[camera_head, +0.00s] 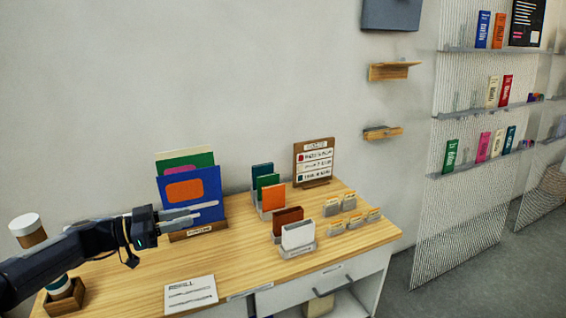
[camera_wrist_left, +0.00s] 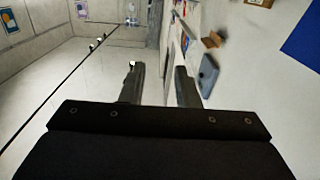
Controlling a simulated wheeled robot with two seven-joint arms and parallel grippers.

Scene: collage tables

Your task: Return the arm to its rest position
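My left arm (camera_head: 70,258) comes in from the left in the head view and reaches over the left part of the wooden table. Its gripper (camera_head: 207,210) points right, in front of the blue folder with an orange patch (camera_head: 205,182). In the left wrist view the two fingers of the gripper (camera_wrist_left: 158,68) stand apart with nothing between them. My right arm and gripper are in neither view.
The wooden table (camera_head: 235,262) holds a brown cup with a white lid (camera_head: 34,236), card holders (camera_head: 298,236), a menu board (camera_head: 314,162) and a paper sheet (camera_head: 190,293). A mesh display rack (camera_head: 466,205) stands right; the floor between is clear.

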